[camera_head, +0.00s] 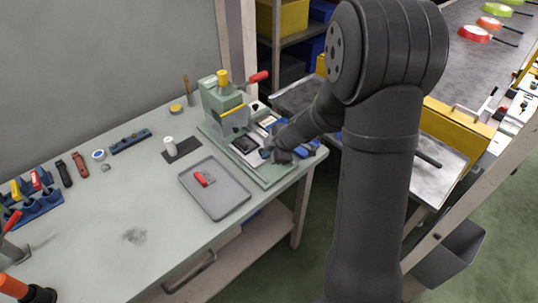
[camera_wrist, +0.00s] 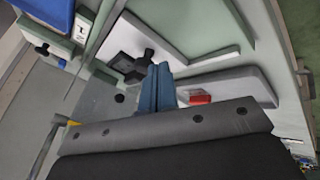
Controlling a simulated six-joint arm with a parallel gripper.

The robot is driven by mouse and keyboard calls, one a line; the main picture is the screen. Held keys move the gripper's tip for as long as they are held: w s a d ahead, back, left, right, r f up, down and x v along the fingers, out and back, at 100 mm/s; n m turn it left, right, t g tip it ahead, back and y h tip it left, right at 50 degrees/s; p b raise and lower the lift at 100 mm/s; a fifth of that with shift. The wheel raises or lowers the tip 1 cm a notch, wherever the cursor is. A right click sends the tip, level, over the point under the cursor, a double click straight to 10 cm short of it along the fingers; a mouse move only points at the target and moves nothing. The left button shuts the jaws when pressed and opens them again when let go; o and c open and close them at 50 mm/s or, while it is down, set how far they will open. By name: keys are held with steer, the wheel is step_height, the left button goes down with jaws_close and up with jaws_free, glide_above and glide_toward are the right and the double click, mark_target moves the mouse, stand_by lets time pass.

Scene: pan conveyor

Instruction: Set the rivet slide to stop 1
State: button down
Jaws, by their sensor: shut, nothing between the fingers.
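The green press fixture (camera_head: 209,93) stands at the right end of the bench, with a yellow cap and a red-handled lever. A dark block (camera_head: 244,145), which seems to be the rivet slide, sits on its light plate. In the wrist view the dark block (camera_wrist: 122,64) has a black knob. My gripper (camera_head: 266,154) is low over the fixture, just right of the block. In the wrist view my gripper's blue fingers (camera_wrist: 159,74) are together and empty, their tips close to the knob. I cannot tell if they touch it. I cannot make out stop marks.
A grey tray (camera_head: 228,200) with a red piece (camera_head: 203,179) lies in front of the fixture. A white cup (camera_head: 169,142) stands on a dark mat. Tools and blue racks (camera_head: 38,207) are at the left. The middle of the bench is clear.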

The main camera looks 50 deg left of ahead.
mark_target(253, 151)
steer(key=a, duration=0.7)
steer(key=shift+a, duration=0.15)
steer(key=shift+s+d+r, duration=0.15)
steer(key=shift+s+d, duration=0.05)
steer(key=shift+d, duration=0.2)
steer(key=d, duration=0.1)
steer(key=s, duration=0.1)
steer(key=d, duration=0.1)
steer(key=shift+s+d+r, duration=0.2)
steer(key=shift+d+r, duration=0.05)
steer(key=shift+d, duration=0.1)
steer(key=v, duration=1)
steer(key=shift+f, duration=0.1)
